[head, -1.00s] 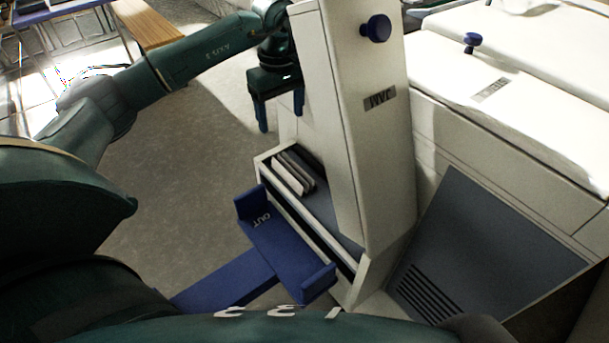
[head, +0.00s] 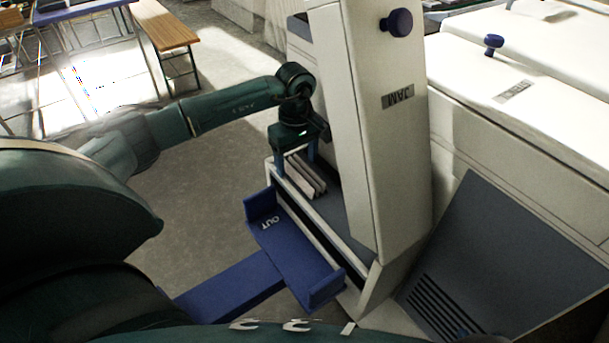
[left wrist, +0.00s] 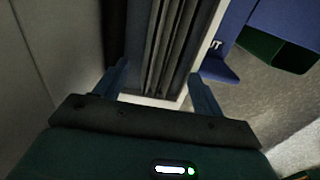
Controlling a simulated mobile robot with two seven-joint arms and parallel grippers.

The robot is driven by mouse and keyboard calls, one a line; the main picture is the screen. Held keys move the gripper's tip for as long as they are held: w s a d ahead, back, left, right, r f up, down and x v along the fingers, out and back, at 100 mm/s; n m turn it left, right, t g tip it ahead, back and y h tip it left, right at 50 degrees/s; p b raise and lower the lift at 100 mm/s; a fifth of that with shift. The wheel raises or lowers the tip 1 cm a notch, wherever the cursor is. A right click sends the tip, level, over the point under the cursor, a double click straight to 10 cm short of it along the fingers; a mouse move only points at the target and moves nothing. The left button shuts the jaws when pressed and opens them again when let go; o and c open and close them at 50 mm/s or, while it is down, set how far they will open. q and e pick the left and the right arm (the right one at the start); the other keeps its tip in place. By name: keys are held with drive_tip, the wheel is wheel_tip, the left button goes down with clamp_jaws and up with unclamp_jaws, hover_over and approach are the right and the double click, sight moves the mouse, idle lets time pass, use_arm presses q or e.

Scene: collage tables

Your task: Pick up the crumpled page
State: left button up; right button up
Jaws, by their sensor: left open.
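In the left wrist view the page (left wrist: 170,45) appears as dark parallel folds running between and beyond the open fingertips (left wrist: 158,77). I cannot tell whether the fingers touch it. My right gripper is not in view.
The white column (head: 365,130) marked JAM, with a blue knob (head: 398,23), rises close beside the gripper. A blue tray (head: 290,250) marked OUT sits in front of the slot. A grey sloped panel (head: 500,260) is at right. Open floor (head: 205,195) lies left.

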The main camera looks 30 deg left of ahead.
use_arm(q)
drive_tip(key=c, duration=1.1)
drive_tip(key=shift+o, duration=0.2)
drive_tip(key=shift+r, duration=0.1)
